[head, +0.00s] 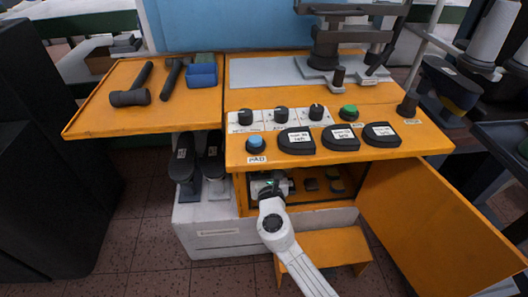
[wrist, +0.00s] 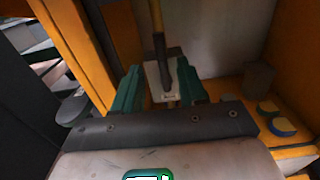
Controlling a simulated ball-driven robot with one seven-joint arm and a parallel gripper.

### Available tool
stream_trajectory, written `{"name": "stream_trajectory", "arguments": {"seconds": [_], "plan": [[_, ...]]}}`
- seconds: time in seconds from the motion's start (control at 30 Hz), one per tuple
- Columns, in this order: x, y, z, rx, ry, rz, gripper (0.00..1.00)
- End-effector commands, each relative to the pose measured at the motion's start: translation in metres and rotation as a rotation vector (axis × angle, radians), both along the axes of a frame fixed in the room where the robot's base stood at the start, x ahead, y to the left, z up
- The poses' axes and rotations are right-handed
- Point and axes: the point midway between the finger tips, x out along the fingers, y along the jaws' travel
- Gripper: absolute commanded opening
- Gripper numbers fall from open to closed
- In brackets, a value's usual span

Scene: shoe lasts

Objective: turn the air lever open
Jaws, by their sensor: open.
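In the wrist view, what looks like the air lever (wrist: 161,50) is a dark, narrow handle below a brass-coloured pipe (wrist: 156,14). My gripper (wrist: 160,80) is open, with one green finger on each side of the plate and the handle's lower end. I cannot tell whether the fingers touch either. In the head view, my gripper (head: 269,184) is inside the open cabinet (head: 242,198) under the bench. The lever is hidden there, and its turn position is unclear.
The cabinet's orange door (head: 430,220) stands open at the right. Blue-and-yellow round items (wrist: 275,120) lie on a shelf right of my gripper. An orange step stool (head: 325,252) stands below. The orange bench top (head: 330,153) overhangs my arm.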

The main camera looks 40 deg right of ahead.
Motion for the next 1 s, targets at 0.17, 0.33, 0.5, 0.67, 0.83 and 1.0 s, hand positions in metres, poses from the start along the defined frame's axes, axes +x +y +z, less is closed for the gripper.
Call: {"name": "stream_trajectory", "arguments": {"seconds": [0.17,0.33,0.5,0.67,0.83,1.0], "plan": [[-0.029,0.019,0.001,0.001,0.001,0.001,0.42],[-0.045,0.031,0.000,0.000,0.001,0.001,0.42],[-0.051,0.034,0.000,0.000,0.000,-0.001,0.42],[-0.051,0.034,0.000,0.000,0.000,-0.001,0.42],[-0.051,0.034,0.000,0.000,0.000,-0.001,0.42],[-0.051,0.034,0.000,0.000,0.000,-0.001,0.42]]}}
